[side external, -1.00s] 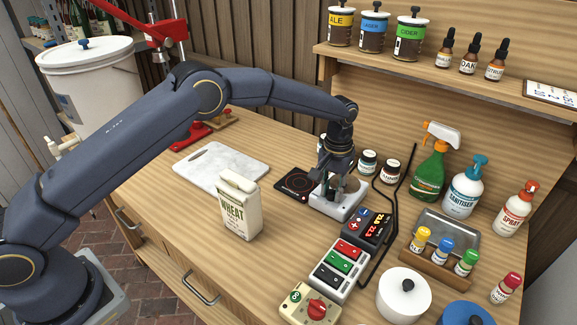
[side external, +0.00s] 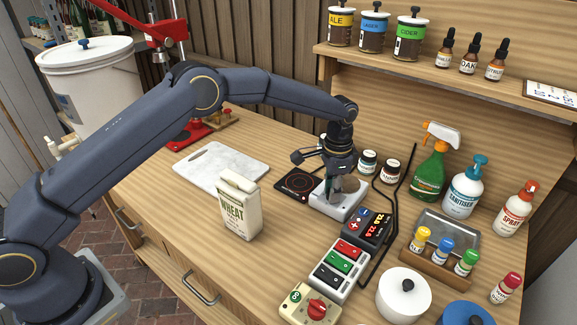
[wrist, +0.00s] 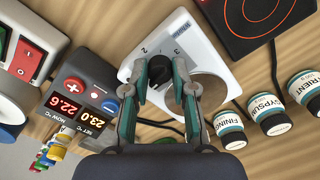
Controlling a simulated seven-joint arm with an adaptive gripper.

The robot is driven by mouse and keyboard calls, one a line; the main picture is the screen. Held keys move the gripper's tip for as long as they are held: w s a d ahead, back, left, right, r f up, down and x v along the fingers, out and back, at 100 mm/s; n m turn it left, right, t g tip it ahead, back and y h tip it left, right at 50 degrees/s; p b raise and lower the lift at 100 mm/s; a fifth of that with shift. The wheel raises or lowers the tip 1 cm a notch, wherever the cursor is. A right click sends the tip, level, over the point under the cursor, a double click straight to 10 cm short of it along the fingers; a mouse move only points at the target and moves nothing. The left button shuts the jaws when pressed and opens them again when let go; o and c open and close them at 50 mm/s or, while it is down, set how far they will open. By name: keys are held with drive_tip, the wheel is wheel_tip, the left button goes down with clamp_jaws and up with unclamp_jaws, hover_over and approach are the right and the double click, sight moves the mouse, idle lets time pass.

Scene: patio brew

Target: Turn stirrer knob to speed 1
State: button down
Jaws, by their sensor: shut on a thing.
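The magnetic stirrer (side external: 350,211) is a white box with a round steel plate (wrist: 206,92). It stands on the bench in the side view, partly hidden by my gripper (side external: 331,188). In the wrist view the stirrer (wrist: 193,36) fills the upper middle. Its black knob (wrist: 160,70) has printed numbers around it, with 2 and 3 readable at its far side; 1 is not readable. The knob's pointer is too small to read surely. My gripper (wrist: 157,91) points down, with its fingers shut on the knob from both sides.
A temperature controller (side external: 367,229) with red digits stands close in front of the stirrer. A black hot plate (side external: 298,184) lies to the left and small jars (side external: 369,162) stand behind. A black cable (side external: 399,178) runs at right. A wheat carton (side external: 238,207) stands at front left.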

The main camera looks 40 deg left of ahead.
drive_tip(key=shift+m, duration=0.3)
drive_tip(key=c, duration=0.9)
unclamp_jaws()
wheel_tip(320, 180, up, 12)
drive_tip(key=shift+r, duration=0.1)
